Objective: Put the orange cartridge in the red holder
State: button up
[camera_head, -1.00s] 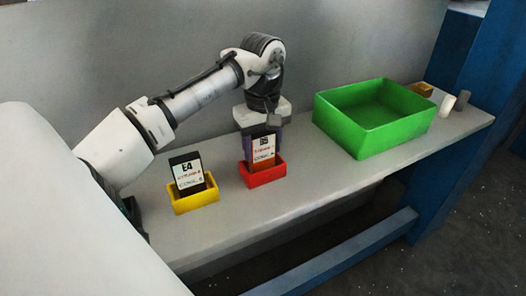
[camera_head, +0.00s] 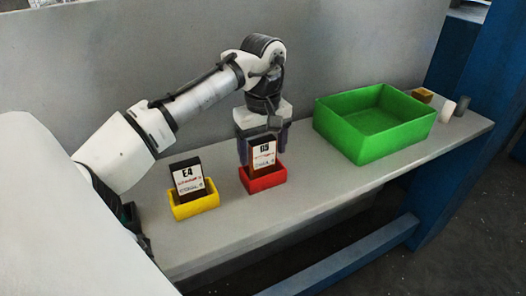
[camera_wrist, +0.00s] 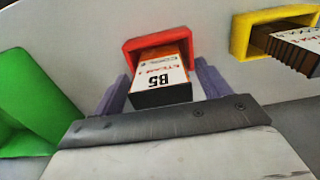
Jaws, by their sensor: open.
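The orange cartridge (camera_head: 262,154), dark-topped with a white label reading B5, stands in the red holder (camera_head: 266,182). In the wrist view the cartridge (camera_wrist: 161,84) shows orange-brown sides, and its lower end is inside the red holder (camera_wrist: 130,45). My gripper (camera_head: 263,154) is above and around the cartridge's upper part. Its two purple fingers are apart, one on each side of the cartridge, with visible gaps in the wrist view (camera_wrist: 162,80). The cartridge's bottom is hidden by the holder walls.
A yellow holder (camera_head: 195,208) with a cartridge labelled E4 (camera_head: 187,178) stands to the left. A large green bin (camera_head: 372,145) is to the right. Small yellow, white and grey items lie at the table's far right end. The table front is clear.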

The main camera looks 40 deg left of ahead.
notch_tip(320, 180, up, 11)
jog(key=shift+r, duration=0.1)
dwell(0.5)
